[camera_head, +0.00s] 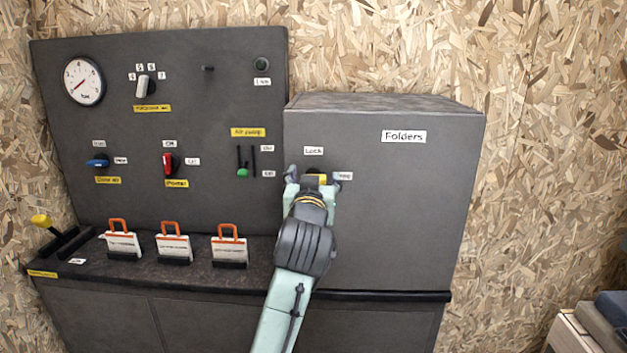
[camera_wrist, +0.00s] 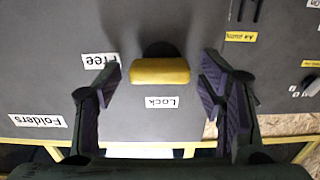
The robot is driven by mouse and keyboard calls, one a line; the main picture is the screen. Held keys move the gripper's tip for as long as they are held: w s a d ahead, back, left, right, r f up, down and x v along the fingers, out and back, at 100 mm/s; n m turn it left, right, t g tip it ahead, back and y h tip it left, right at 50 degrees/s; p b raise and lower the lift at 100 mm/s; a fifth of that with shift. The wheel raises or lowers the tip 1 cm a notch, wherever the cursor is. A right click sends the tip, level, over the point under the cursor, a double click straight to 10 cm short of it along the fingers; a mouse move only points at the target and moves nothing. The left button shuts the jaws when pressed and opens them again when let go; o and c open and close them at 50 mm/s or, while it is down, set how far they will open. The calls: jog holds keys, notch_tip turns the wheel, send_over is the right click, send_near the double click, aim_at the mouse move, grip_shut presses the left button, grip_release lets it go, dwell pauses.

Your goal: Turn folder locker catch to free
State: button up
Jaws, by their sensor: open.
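The folder locker (camera_head: 400,230) is a dark grey box with a "Folders" label on its front. Its catch (camera_wrist: 160,71) is a yellow bar on a black round base, lying level across the wrist view. In the head view the catch (camera_head: 321,179) is mostly hidden by my gripper (camera_head: 314,177). The "Lock" label (camera_head: 313,151) is above the catch and the "Free" label (camera_head: 345,176) is right of it; the wrist view shows them upside down. My gripper (camera_wrist: 162,82) is open, with one finger on each side of the bar and gaps visible.
A dark panel (camera_head: 200,120) with a dial, knobs and switches stands left of the locker. Several orange-handled tags (camera_head: 174,247) stand on the bench ledge (camera_head: 195,270) below it. The locker front right of the catch is clear.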

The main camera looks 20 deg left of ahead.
jog(key=v, duration=1.2)
dwell(0.3)
